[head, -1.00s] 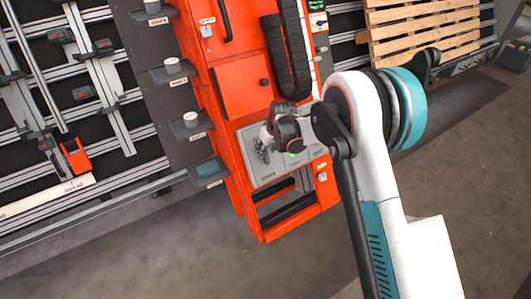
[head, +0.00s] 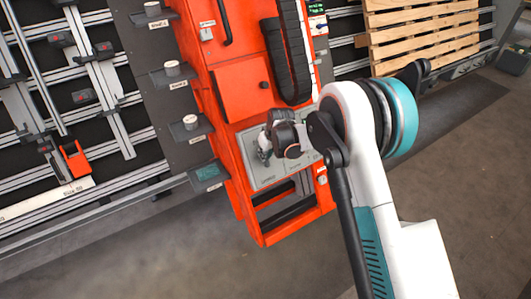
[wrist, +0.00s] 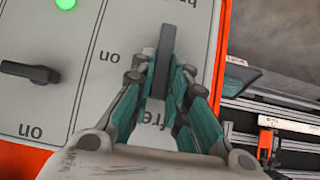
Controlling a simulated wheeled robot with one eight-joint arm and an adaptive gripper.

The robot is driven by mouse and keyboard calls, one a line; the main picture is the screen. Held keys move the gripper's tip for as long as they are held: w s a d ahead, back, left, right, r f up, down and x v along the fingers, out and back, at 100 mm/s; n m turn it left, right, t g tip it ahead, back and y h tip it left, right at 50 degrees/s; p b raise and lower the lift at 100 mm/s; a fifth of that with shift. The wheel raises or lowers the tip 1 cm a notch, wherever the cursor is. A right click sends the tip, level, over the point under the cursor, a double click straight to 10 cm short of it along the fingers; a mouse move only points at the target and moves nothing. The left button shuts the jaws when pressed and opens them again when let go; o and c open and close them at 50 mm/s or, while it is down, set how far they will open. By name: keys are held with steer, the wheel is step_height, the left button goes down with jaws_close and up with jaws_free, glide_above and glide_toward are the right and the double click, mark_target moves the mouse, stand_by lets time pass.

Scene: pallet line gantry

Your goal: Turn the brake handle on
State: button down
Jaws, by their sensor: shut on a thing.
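The brake handle (wrist: 165,50) is a dark bar on a grey panel (head: 262,181). In the wrist view it stands upright in the picture, in line with the "free" label below it. An "on" label (wrist: 108,57) is to its left, and a partly cut-off label is at the upper right. My gripper (wrist: 162,78) is shut on the handle, its teal-padded fingers on either side. In the head view my gripper (head: 264,148) is at the panel on the orange cabinet, and my wrist hides the handle.
A second dark switch (wrist: 30,72), also marked "on", sits left on the panel below a green light (wrist: 66,4). The orange cabinet (head: 237,92) has a cable chain (head: 290,65). Shelves with small items stand left. A wooden pallet (head: 425,32) is at upper right.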

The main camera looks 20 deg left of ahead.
steer(key=shift+s, duration=0.1)
steer(key=shift+s+a+f+n+t+h+b, duration=0.1)
steer(key=shift+s+a+n+t+h+b, duration=0.1)
steer(key=shift+n+t+h, duration=0.25)
steer(key=shift+s+a+f+n+t+h+b, duration=0.15)
steer(key=shift+n+t+h, duration=0.1)
steer(key=shift+n+t, duration=0.3)
steer(key=n+t, duration=0.1)
steer(key=n+t+b, duration=0.1)
steer(key=s+n+t+h, duration=0.1)
steer(key=n, duration=0.1)
steer(key=shift+a+f+b, duration=0.2)
steer(key=shift+f+b, duration=0.05)
steer(key=shift+b, duration=0.15)
steer(key=n+t, duration=0.3)
steer(key=shift+s+f, duration=0.35)
steer(key=shift+s+d+f+n+t, duration=0.1)
steer(key=shift+f+n+t, duration=0.1)
steer(key=shift+n+t, duration=0.65)
steer(key=shift+s+d+f+n+t, duration=0.15)
steer(key=shift+n+t, duration=0.4)
steer(key=shift+n, duration=0.6)
steer(key=shift+y, duration=0.3)
steer(key=c, duration=1.6)
jaws_free()
steer(key=shift+f, duration=0.1)
steer(key=shift+o, duration=0.2)
